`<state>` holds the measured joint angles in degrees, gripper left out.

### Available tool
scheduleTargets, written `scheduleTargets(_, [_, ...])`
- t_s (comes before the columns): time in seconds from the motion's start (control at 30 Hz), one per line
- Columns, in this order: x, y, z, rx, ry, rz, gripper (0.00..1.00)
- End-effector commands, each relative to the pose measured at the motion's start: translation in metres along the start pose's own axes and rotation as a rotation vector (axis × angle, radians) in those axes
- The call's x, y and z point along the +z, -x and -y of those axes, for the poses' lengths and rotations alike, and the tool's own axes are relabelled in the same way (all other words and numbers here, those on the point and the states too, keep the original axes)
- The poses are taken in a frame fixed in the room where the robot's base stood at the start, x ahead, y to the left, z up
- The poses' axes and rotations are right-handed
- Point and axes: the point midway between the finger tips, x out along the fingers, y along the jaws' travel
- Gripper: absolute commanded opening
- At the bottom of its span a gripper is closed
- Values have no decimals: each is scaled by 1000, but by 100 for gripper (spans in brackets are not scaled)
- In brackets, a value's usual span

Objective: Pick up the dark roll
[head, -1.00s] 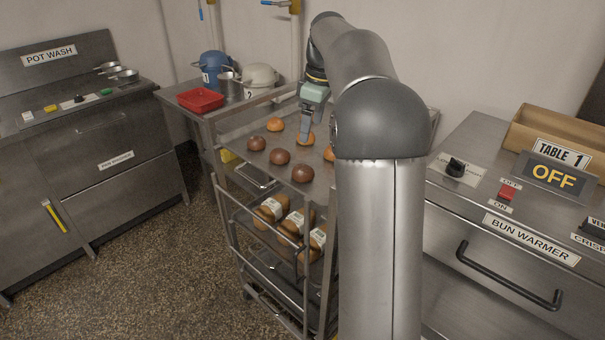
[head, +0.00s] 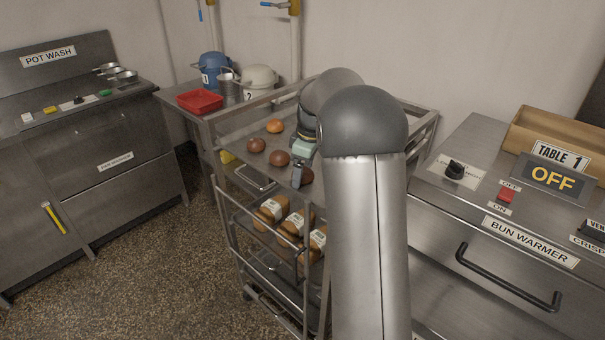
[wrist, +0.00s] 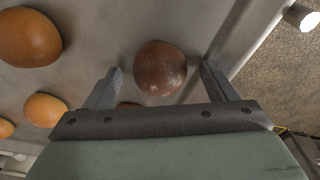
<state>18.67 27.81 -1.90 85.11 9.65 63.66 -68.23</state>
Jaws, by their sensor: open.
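Several dark rolls lie on the top tray of the rack in the head view: one at the left (head: 256,146), a middle one (head: 278,159) and a front one (head: 307,176). My gripper (head: 297,182) is low over the tray at the front dark roll and partly covers it. In the wrist view, a dark roll (wrist: 160,68) shows in the gap between my two open fingers, with room on both sides. I cannot tell whether the fingertips are down beside it or still above it. Another dark roll (wrist: 130,105) is mostly hidden behind the gripper body.
An orange-brown roll (head: 275,126) lies farther back on the tray; more (wrist: 30,38) show at left in the wrist view. Wrapped loaves (head: 292,222) fill the shelf below. The bun warmer (head: 530,241) stands right, a red tray (head: 200,101) on the back-left counter.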

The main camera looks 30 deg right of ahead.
Motion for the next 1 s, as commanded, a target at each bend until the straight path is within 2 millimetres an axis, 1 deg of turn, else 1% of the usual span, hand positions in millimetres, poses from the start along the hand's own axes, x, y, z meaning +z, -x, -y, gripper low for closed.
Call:
scheduleTargets(0.2, [0,-2,0,0,0,0,79])
scheduleTargets(0.23, [0,-2,0,0,0,0,73])
scheduleTargets(0.27, [0,-2,0,0,0,0,65])
scheduleTargets(0.3, [0,-2,0,0,0,0,54])
scheduleTargets(0.37, [0,-2,0,0,0,0,37])
scheduleTargets(0.4, [0,-2,0,0,0,0,30])
scheduleTargets(0.77, [0,0,0,1,0,0,30])
scheduleTargets(0.87, [-1,3,0,2,0,0,30])
scheduleTargets(1.0, [-3,16,-1,2,1,-1,30])
